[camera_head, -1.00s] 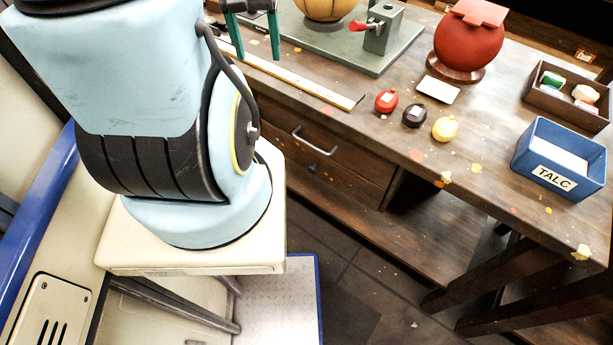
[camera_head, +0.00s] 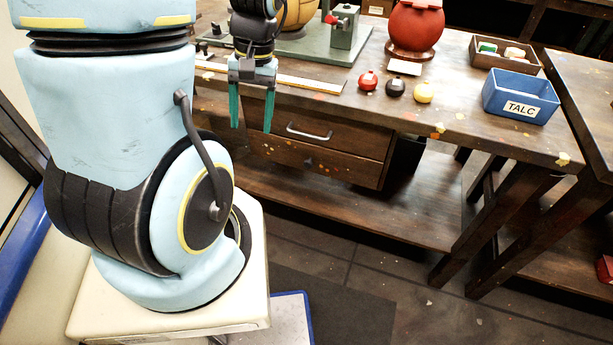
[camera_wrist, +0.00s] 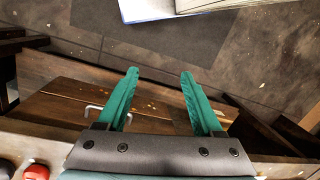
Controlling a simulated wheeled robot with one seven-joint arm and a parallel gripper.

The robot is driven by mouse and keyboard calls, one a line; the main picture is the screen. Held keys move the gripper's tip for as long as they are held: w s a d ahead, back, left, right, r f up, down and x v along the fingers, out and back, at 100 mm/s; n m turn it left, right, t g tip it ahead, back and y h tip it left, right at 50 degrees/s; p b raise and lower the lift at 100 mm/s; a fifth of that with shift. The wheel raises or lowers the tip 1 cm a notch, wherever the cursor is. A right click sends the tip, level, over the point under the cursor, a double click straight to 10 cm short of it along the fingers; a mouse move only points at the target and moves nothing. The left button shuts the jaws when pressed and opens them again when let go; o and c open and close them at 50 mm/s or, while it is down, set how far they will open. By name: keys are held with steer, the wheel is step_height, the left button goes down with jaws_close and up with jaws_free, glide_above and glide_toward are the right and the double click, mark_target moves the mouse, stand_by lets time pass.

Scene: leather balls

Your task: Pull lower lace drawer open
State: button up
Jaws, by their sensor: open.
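The lower drawer (camera_head: 345,176) is a dark wood front, paint-speckled, below the bench top at centre in the head view. It looks shut. A small dark knob or pull (camera_head: 309,162) shows on it, hard to make out. Above it is the upper drawer (camera_head: 350,145) with a curved metal handle (camera_head: 309,133). My gripper (camera_head: 252,126), with two teal fingers, points down at the bench's front edge, left of the handles. It is open and empty. In the wrist view my gripper (camera_wrist: 160,73) is apart from a metal handle (camera_wrist: 100,110) at its left.
On the bench stand a red ball (camera_head: 415,27) on a stand, small red, black and yellow pots, a blue TALC box (camera_head: 520,97) and a wooden tray (camera_head: 503,55). A ruler (camera_head: 310,85) lies near the front edge.

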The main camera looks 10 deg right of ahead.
step_height(320, 180, down, 14)
steer(key=d+m+y+b, duration=0.2)
steer(key=y+b, duration=0.2)
steer(key=b, duration=0.4)
steer(key=m+t+y+b, duration=0.55)
steer(key=t+b, duration=0.95)
steer(key=b, duration=0.4)
glide_toward(311, 167)
steer(key=b+x, duration=0.1)
steer(key=x, duration=1)
steer(key=shift+w+a+r, duration=0.1)
steer(key=shift+w, duration=0.05)
steer(key=shift+c, duration=0.3)
jaws_close()
